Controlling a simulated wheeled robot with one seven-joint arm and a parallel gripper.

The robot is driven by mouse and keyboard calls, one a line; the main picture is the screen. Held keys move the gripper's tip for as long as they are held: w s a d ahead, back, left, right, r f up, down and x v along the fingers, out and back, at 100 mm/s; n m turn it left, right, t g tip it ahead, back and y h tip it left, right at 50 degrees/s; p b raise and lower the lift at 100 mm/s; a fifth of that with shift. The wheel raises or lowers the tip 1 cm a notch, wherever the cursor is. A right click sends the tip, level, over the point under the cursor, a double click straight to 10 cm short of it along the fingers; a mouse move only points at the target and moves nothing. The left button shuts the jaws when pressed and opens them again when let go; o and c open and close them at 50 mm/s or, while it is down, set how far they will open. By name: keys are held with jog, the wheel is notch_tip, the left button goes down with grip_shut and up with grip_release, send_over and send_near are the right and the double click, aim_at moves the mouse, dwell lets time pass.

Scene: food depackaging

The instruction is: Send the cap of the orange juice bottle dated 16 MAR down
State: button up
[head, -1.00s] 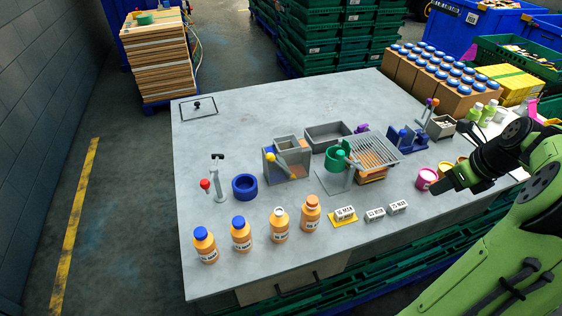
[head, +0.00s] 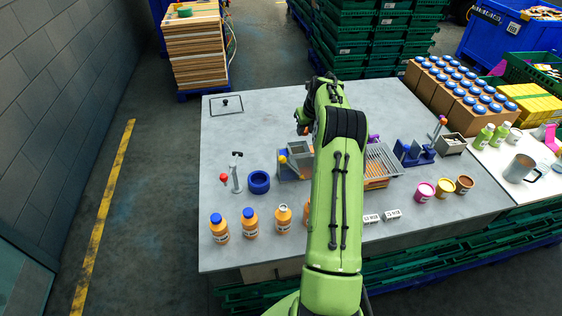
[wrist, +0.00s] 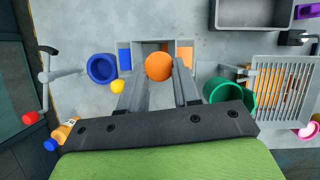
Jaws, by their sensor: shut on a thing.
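My gripper (wrist: 159,68) is shut on an orange round thing (wrist: 159,66) that looks like a bottle cap. In the head view my gripper (head: 303,124) is past the box (head: 284,172), partly hidden by my arm. Two blue-capped juice bottles (head: 219,230) (head: 250,222) stand at the front. A third bottle (head: 283,220) shows a pale, open-looking neck. A fourth (head: 307,212) is mostly hidden by my arm. Their dates are too small to read.
A blue ring (head: 259,182) and a red-knobbed lever stand (head: 236,175) are left of the box. A green cup (wrist: 228,92) and a grey rack (wrist: 285,85) are to its right. Several small tubs (head: 445,189) stand on the right. The table's back left is mostly clear.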

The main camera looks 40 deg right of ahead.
notch_tip(320, 180, down, 6)
jog(key=b, duration=0.5)
jog(key=shift+s+d+f, duration=0.1)
jog(key=shift+f, duration=0.15)
jog(key=shift+r, duration=0.1)
jog(key=o, duration=1.1)
jog(key=v, duration=1.6)
